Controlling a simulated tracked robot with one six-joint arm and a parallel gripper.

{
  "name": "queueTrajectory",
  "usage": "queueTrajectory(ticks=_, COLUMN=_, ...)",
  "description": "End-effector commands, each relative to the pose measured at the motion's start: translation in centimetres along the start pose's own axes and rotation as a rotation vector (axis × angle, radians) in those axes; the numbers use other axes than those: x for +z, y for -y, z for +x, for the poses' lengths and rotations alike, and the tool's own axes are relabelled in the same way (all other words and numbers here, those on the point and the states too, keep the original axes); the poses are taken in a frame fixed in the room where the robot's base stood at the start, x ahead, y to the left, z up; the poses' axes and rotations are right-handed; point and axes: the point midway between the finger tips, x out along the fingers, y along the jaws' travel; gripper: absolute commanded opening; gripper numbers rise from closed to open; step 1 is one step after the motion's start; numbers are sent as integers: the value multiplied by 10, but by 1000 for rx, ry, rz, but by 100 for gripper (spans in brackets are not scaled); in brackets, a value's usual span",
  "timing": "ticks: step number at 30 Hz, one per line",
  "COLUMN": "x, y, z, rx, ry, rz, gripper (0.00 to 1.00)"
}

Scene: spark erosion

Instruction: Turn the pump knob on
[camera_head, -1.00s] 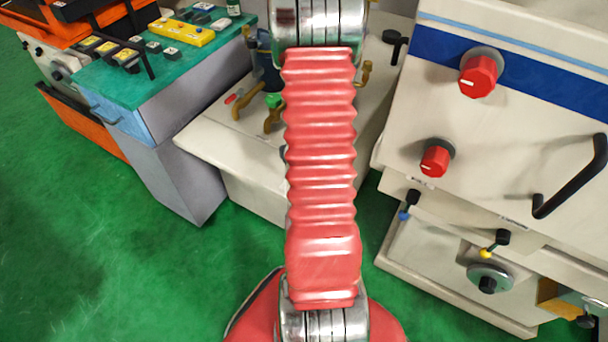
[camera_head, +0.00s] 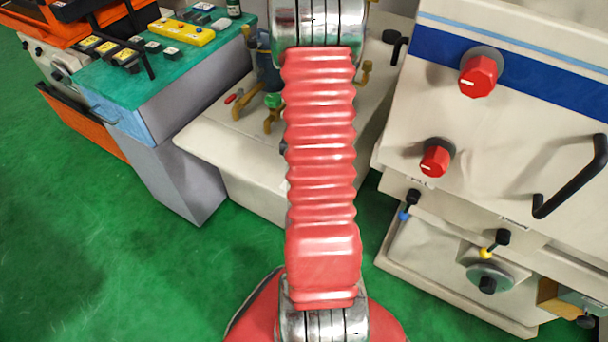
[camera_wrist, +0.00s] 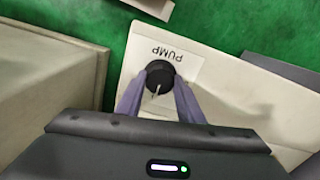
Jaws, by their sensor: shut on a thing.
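The black round pump knob (camera_wrist: 160,76) shows in the wrist view, with a thin pale pointer line on it. It sits on a white label (camera_wrist: 180,68) that reads PUMP, upside down in this view. My gripper (camera_wrist: 159,94) has its two purple-grey fingers on either side of the knob and is shut on it. The fingers hide part of the knob's sides and the lower part of the label. In the head view my red arm crosses the middle, and the gripper and the pump knob are out of sight.
A cream machine with red knobs (camera_head: 478,76) and a black bar handle (camera_head: 572,178) stands at right in the head view. A green-topped bench (camera_head: 110,85) with a yellow control box (camera_head: 182,32) is at left. Green floor (camera_head: 90,230) is clear at lower left.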

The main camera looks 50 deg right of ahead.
Motion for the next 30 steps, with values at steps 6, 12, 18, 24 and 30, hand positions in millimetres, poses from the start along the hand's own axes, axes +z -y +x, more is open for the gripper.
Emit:
queueTrajectory(ticks=6, x=-1, y=1, z=-1, rx=-2, ry=-2, rz=32, gripper=12)
queueTrajectory(ticks=12, x=0, y=2, z=-1, rx=-2, ry=-2, rz=34, gripper=12)
queueTrajectory(ticks=18, x=0, y=2, z=-1, rx=-2, ry=-2, rz=33, gripper=39)
queueTrajectory(ticks=24, x=0, y=1, z=0, rx=-1, ry=-1, rz=32, gripper=53)
queueTrajectory(ticks=30, x=0, y=1, z=0, rx=-1, ry=0, rz=32, gripper=53)
